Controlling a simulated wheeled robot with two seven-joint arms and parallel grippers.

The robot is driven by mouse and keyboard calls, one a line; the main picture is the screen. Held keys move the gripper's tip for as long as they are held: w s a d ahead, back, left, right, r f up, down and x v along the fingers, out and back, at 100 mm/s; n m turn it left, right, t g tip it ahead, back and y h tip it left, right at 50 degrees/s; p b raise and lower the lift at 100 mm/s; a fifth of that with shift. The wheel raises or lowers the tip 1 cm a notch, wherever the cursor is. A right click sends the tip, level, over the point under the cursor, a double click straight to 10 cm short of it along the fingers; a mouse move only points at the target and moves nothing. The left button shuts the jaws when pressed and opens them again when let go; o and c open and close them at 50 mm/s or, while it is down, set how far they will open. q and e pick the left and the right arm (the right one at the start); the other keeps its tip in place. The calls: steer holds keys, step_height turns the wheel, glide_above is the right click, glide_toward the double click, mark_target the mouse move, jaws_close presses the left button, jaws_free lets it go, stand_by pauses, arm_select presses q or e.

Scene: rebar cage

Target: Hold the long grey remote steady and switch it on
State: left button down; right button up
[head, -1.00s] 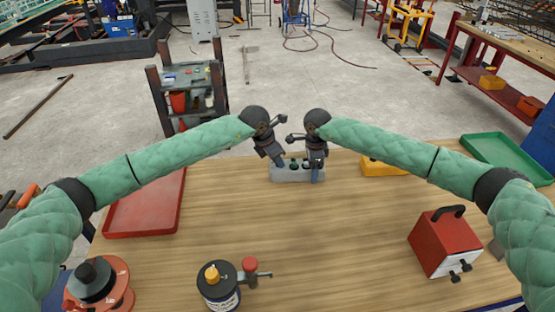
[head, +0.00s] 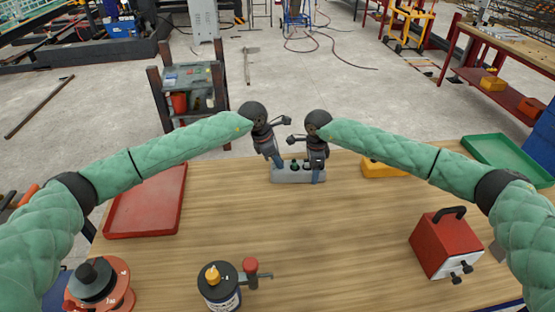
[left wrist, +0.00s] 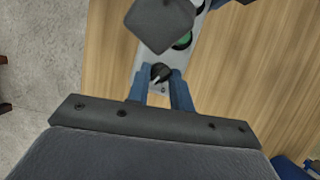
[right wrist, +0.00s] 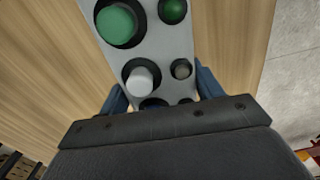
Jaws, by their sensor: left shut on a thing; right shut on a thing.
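The long grey remote (head: 290,178) lies flat at the table's far edge, between my two grippers. It carries green, white and dark buttons, clear in the right wrist view (right wrist: 160,45). My left gripper (head: 277,163) is shut at the remote's left end. In the left wrist view its blue fingers (left wrist: 162,92) stand on either side of a black knob (left wrist: 160,72) on the remote's face. My right gripper (head: 317,172) is shut across the right end of the remote. In the right wrist view its fingers (right wrist: 162,92) press on both long sides. The knob's exact setting cannot be told.
A yellow box (head: 382,168) lies right of the remote. A red tray (head: 145,205) is at left, a green tray (head: 505,157) at far right. A red box with a handle (head: 445,245) and a dark canister (head: 220,285) stand nearer. The table's middle is clear.

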arm_select(q)
steer(key=shift+a, duration=0.1)
steer(key=c, duration=1.2)
jaws_free()
steer(key=shift+c, duration=0.2)
steer(key=v, duration=1.1)
steer(key=shift+r, duration=0.4)
steer(key=shift+a, duration=0.15)
arm_select(e)
steer(key=o, duration=1.3)
steer(key=shift+o, duration=0.2)
steer(key=shift+r, duration=0.1)
